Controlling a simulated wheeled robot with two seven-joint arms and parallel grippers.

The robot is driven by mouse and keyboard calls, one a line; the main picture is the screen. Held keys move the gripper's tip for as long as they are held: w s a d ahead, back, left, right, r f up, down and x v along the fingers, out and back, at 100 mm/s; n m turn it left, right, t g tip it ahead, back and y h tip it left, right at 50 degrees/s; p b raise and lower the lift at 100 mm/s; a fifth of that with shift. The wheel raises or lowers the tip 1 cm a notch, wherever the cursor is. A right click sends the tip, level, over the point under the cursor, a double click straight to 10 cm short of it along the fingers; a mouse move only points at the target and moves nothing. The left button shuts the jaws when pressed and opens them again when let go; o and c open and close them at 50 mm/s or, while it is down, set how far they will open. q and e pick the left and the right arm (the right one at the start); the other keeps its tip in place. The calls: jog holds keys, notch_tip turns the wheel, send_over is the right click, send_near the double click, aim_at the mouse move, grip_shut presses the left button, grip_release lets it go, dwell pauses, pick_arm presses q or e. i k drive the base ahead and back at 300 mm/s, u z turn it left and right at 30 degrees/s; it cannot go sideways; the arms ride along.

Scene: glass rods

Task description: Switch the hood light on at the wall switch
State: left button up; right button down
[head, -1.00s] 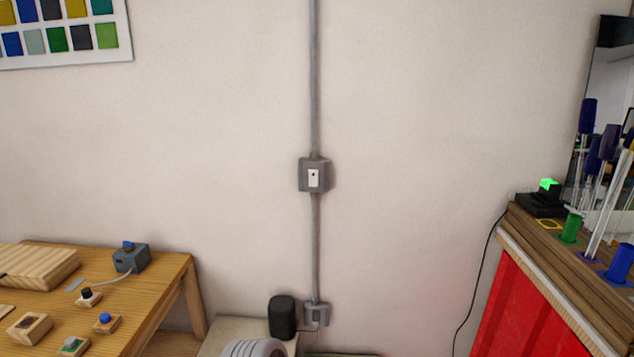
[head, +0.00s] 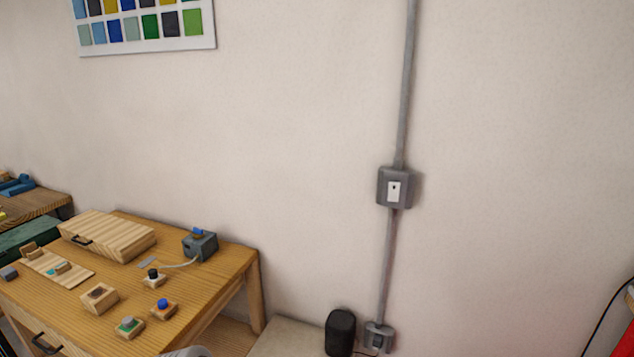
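The wall switch (head: 394,191) is a small white plate with a dark mark, set in a grey box (head: 382,187) on a vertical grey conduit (head: 405,90). It is on the bare wall, right of the middle in the head view. The mark sits in the upper part of the plate. I cannot tell from it whether the switch is on or off. No hood light is identifiable in view. Neither of my grippers is in view.
A wooden table (head: 215,285) at lower left holds a wooden case (head: 108,236), a grey box with a blue top (head: 200,246) and several small button blocks. A black speaker-like object (head: 341,332) stands below the switch, beside a lower outlet box (head: 378,337). The wall around the switch is clear.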

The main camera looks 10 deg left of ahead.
aim_at(394, 192)
jog(key=u, duration=0.2)
jog(key=i, duration=1.25)
jog(key=z, duration=0.55)
